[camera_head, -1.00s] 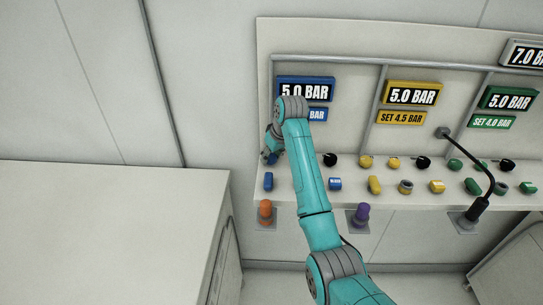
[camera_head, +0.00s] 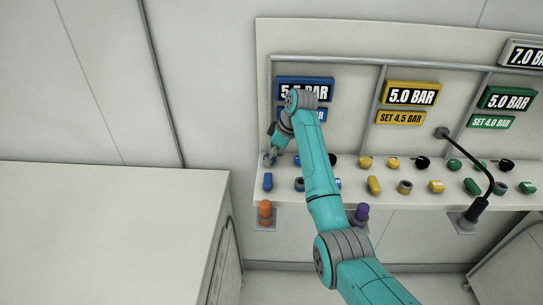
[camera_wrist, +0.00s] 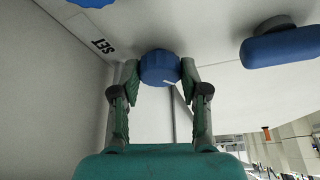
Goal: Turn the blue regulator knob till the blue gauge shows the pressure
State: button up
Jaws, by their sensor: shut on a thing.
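The blue gauge (camera_head: 326,92) is on the panel at the upper left of the rack in the head view. Its reading looks like 5.5 BAR, but my arm covers part of the digits. The blue set plate (camera_head: 323,116) below it is mostly hidden by my arm, so its value cannot be read. In the wrist view my gripper (camera_wrist: 160,72) is shut on the round blue regulator knob (camera_wrist: 160,66), one finger on each side. The knob carries a short white mark toward its lower right. In the head view my gripper (camera_head: 269,158) is at the shelf's left end.
A blue capsule-shaped part (camera_wrist: 286,45) lies close right of my gripper in the wrist view. Yellow (camera_head: 411,93) and green (camera_head: 508,99) gauges stand to the right. A black gooseneck (camera_head: 480,165) rises before the shelf. A white counter (camera_head: 110,220) fills the left.

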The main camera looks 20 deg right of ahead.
jog(key=shift+n, duration=0.3)
jog(key=o, duration=1.1)
jog(key=shift+o, duration=0.2)
jog(key=v, duration=0.7)
jog(key=shift+r, duration=0.25)
jog(key=shift+d, duration=0.1)
